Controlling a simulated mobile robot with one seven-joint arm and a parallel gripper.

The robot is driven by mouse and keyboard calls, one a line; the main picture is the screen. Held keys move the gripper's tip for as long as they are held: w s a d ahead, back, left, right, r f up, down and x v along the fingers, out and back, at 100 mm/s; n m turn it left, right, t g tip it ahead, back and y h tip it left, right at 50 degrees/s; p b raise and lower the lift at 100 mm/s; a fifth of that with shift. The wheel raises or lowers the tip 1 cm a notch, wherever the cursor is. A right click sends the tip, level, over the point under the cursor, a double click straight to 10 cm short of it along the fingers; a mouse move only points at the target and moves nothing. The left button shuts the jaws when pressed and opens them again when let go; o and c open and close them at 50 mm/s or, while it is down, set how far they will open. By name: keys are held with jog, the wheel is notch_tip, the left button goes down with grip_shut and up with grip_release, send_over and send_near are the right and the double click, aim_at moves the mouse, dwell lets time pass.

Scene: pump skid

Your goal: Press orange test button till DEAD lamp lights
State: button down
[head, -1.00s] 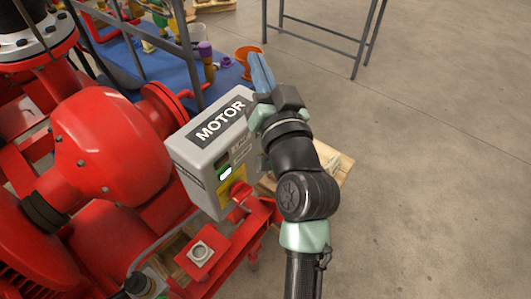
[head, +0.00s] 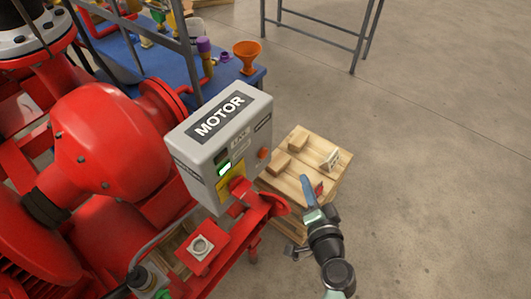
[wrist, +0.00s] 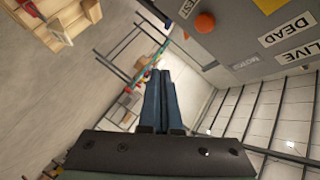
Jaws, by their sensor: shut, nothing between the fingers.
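The grey MOTOR box (head: 205,150) stands on the red skid. The orange test button (head: 263,153) is on its right side face. On the front, a green lamp (head: 225,168) is lit, with a dark window (head: 221,155) above it; I cannot tell which label belongs to it. In the wrist view the orange button (wrist: 204,22) shows at the top, near the DEAD label (wrist: 287,30) and LIVE label (wrist: 298,54). My gripper (head: 305,180) is shut and empty, below and right of the button and apart from it. Its blue fingers (wrist: 158,75) show in the wrist view.
A red handle (head: 240,188) on a yellow plate juts from the box front. A wooden pallet (head: 325,145) with blocks lies on the floor behind my gripper. A blue bench (head: 155,62) holds an orange funnel (head: 247,52). The floor at right is clear.

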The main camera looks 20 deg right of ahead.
aim_at(263, 153)
jog(key=shift+w, duration=0.1)
jog(key=w+a+p, duration=0.2)
jog(key=w+a, duration=0.3)
jog(key=w, duration=0.1)
jog(key=shift+w+a, duration=0.2)
jog(key=shift+w, duration=0.2)
dwell(2.1)
jog(key=shift+w+a, duration=0.3)
jog(key=shift+w+a+r, duration=0.1)
jog(key=shift+w+a, duration=0.2)
jog(key=shift+w, duration=0.1)
dwell(0.7)
dwell(0.3)
jog(key=shift+s+d+b, duration=0.3)
jog(key=shift+s+d, duration=0.25)
jog(key=shift+s, duration=0.2)
